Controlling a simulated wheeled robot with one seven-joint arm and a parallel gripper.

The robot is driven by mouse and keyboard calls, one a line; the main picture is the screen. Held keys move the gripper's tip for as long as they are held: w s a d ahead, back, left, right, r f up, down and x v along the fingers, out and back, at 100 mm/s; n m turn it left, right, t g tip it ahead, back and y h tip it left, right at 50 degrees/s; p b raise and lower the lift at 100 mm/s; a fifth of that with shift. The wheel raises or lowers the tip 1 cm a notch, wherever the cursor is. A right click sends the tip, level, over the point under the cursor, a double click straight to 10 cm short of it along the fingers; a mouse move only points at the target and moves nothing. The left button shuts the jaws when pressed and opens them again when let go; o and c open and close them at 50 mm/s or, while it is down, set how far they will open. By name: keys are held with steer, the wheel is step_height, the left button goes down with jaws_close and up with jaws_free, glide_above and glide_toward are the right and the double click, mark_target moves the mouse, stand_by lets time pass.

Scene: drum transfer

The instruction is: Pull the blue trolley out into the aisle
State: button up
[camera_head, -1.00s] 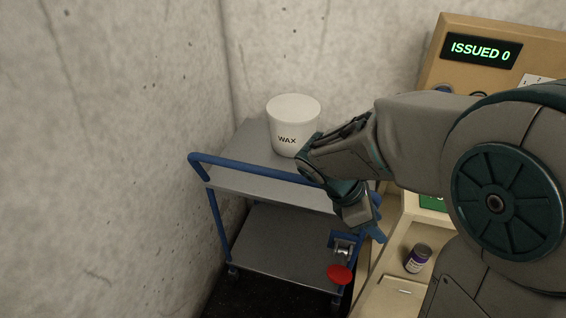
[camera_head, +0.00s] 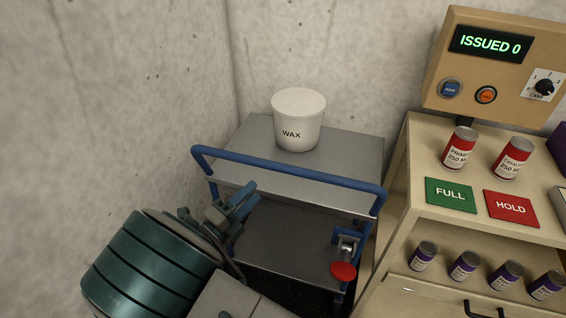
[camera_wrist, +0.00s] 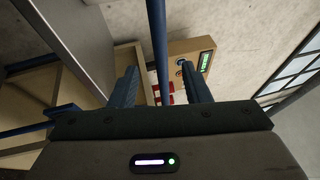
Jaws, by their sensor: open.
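The blue trolley stands in the corner against the concrete walls, with a grey top shelf (camera_head: 355,160) and a lower shelf (camera_head: 290,235). Its blue handle (camera_head: 290,168) runs across the near side. A red pedal (camera_head: 344,271) hangs at its lower right on a metal bracket. My gripper (camera_head: 244,203) is open at the near left side, just below the handle in the picture. In the wrist view, a blue bar (camera_wrist: 157,45) shows between the open fingers of my gripper (camera_wrist: 161,88). Whether it lies within their reach I cannot tell.
A white WAX tub (camera_head: 298,122) stands on the top shelf. Close on the right is a beige cabinet (camera_head: 400,215) with cans, green FULL (camera_head: 451,195) and red HOLD (camera_head: 511,207) plates, and a control panel (camera_head: 500,60) reading ISSUED 0. The left wall is close.

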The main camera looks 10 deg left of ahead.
steer(key=x, duration=1.2)
steer(key=shift+w+d, duration=0.25)
steer(key=shift+w, duration=0.05)
steer(key=shift+s, duration=0.1)
jaws_close()
